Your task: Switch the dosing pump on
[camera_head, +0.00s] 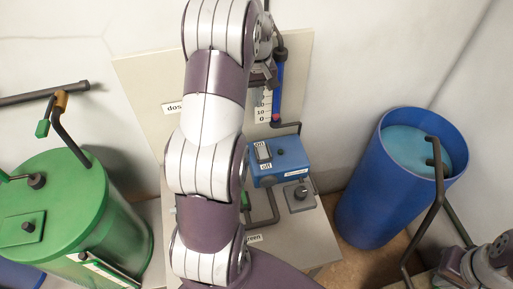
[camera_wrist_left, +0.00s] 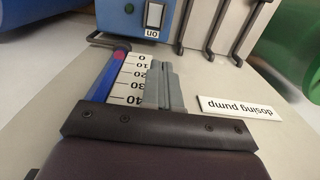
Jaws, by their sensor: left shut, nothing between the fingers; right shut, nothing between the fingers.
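The dosing pump is a blue box (camera_head: 290,158) on the grey panel, right of my left arm in the head view. Its rocker switch (camera_head: 263,153) has "on" at its upper end and "off" at its lower end. In the left wrist view the switch (camera_wrist_left: 154,15) and a green dot on the blue box (camera_wrist_left: 129,9) show at the top edge. My left gripper (camera_head: 268,82) is shut and empty, above the pump, in front of the scale; its fingers (camera_wrist_left: 163,75) point toward the pump, apart from the switch. My right gripper (camera_head: 455,264) is at the lower right, shut, far from the pump.
A blue-and-red tube (camera_head: 279,90) stands beside a numbered scale (camera_head: 263,108). A "dosing pump" label (camera_wrist_left: 240,107) is on the panel. A green tank (camera_head: 125,235) stands left, an open blue barrel (camera_head: 375,200) right.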

